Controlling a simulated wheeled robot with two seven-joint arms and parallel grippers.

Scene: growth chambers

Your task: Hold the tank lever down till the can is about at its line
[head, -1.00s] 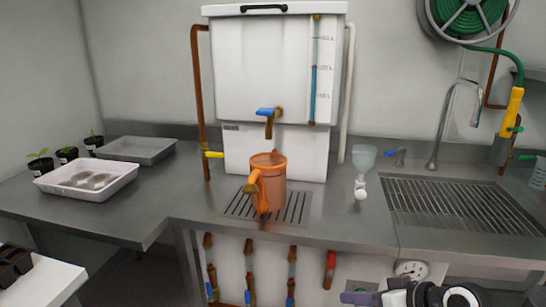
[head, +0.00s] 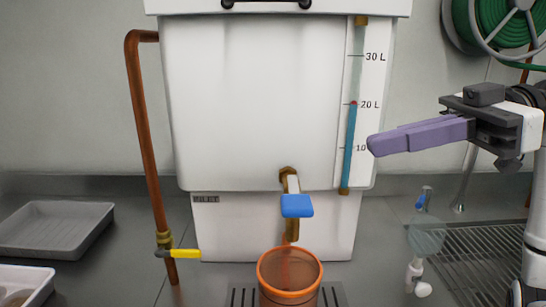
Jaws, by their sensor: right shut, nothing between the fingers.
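The white tank (head: 250,95) stands at the back of the bench. Its lever (head: 296,206) has a blue end and sits on a brass tap at the tank's lower front. The orange can (head: 290,292) stands upright under the tap, open top up; its lower part is cut off by the frame. I cannot make out a line on the can or its water level. My right gripper (head: 376,145), with purple fingers, is shut and empty, above and right of the lever and apart from it. My left gripper is not in view.
A sight gauge (head: 349,140) shows blue to about 20 L. A copper pipe with a yellow-handled valve (head: 185,253) runs left of the tank. A clear funnel-like vessel (head: 426,236) and a sink grate (head: 480,262) are at right. A grey tray (head: 55,230) lies left.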

